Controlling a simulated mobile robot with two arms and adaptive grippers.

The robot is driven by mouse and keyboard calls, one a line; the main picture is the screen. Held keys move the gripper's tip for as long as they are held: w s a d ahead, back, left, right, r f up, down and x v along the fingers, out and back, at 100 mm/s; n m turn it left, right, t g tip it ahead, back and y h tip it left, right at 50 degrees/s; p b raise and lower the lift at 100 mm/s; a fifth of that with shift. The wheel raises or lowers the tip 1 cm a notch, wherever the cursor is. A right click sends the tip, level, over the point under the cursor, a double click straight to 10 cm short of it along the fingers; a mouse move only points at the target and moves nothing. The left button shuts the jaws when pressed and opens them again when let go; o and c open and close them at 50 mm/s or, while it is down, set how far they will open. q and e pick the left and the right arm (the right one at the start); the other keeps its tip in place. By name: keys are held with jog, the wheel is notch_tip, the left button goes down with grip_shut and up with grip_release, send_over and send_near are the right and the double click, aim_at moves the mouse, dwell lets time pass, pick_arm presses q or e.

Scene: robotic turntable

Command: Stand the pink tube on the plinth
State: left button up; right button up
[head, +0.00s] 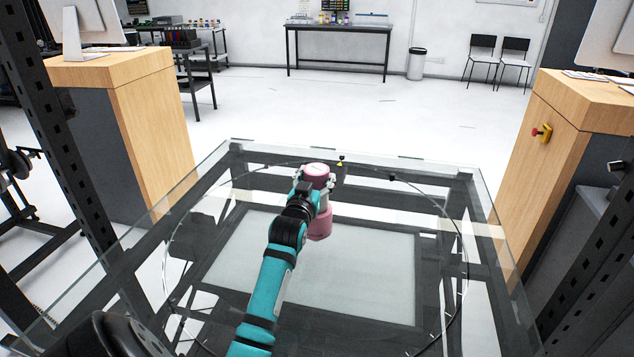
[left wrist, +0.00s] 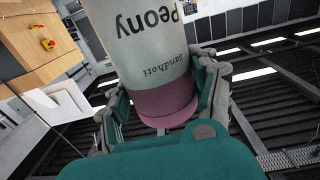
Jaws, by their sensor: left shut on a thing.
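The pink tube (head: 320,225) is near the middle of the glass turntable (head: 420,210), roughly upright, with a pink top and a pink lower part. My left gripper (head: 316,186) is shut around it from the near side. In the left wrist view, the tube (left wrist: 150,55) has a pale label reading "Peony" and a pink end, and sits between the fingers of my left gripper (left wrist: 165,95). I cannot make out a separate plinth, nor tell whether the tube's base touches anything. My right gripper is not in view.
Wooden cabinets (head: 150,120) and (head: 575,130) flank the glass table, the right one with a red button (head: 542,133). The glass right of the tube looks clear.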

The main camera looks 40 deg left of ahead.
pick_arm(q)
jog(key=o, duration=1)
jog(key=shift+s, duration=0.1)
jog(key=shift+o, duration=1.2)
jog(key=shift+d, duration=0.1)
jog(key=shift+o, duration=0.4)
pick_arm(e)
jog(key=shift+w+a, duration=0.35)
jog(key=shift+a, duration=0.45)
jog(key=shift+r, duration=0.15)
pick_arm(q)
jog(key=shift+s+d+r+p, duration=0.1)
jog(key=shift+s+d+p, duration=0.05)
jog(key=shift+s+p, duration=0.2)
jog(key=p+v, duration=0.5)
jog(key=v, duration=0.6)
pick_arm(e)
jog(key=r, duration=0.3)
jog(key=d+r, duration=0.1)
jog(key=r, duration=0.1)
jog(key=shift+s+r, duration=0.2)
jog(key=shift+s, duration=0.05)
pick_arm(q)
jog(key=shift+s+d, duration=0.1)
jog(key=shift+s, duration=0.05)
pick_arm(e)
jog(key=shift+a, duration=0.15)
